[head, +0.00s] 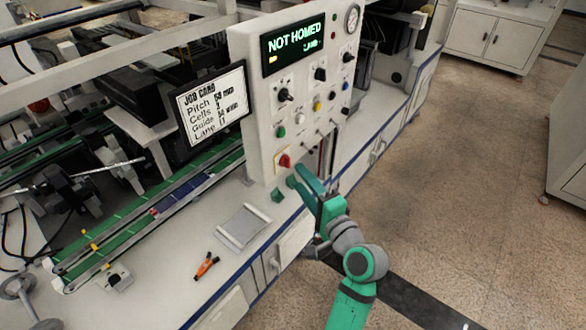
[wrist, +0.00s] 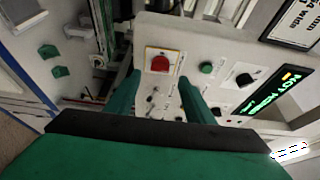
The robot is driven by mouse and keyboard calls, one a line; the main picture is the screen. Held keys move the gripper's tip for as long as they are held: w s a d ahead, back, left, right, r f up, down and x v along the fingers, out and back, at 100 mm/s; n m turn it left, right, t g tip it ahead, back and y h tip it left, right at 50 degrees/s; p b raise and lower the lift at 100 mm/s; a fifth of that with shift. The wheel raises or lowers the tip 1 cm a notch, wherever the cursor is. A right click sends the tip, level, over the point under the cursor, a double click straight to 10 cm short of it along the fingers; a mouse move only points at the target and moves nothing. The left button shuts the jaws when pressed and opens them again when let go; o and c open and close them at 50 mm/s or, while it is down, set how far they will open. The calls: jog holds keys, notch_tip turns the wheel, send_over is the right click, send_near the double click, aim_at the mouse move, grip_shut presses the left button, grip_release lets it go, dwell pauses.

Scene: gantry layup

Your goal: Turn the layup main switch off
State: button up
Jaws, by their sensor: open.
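The main switch is likely the red rotary knob (head: 285,161) on a yellow-edged plate, low on the white control panel (head: 257,110). In the wrist view the red knob (wrist: 160,64) sits ahead, between and beyond my fingertips. My gripper (head: 297,175) is at the panel's lower edge, just below and right of the knob in the head view. In the wrist view my gripper (wrist: 160,80) is open, with its two green fingers apart and nothing held. I cannot tell whether either finger touches the panel.
The display (head: 293,45) reads NOT HOMED. Other knobs and buttons, including a green button (head: 280,132), are close to the red knob. A job card screen (head: 211,105) stands left of the panel. A grey tray (head: 243,228) and orange-handled tool (head: 206,266) lie on the bench.

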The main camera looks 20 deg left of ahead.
aim_at(290, 164)
jog(key=x, duration=0.6)
jog(key=c, duration=0.8)
jog(key=shift+d, duration=0.15)
jog(key=shift+c, duration=1.2)
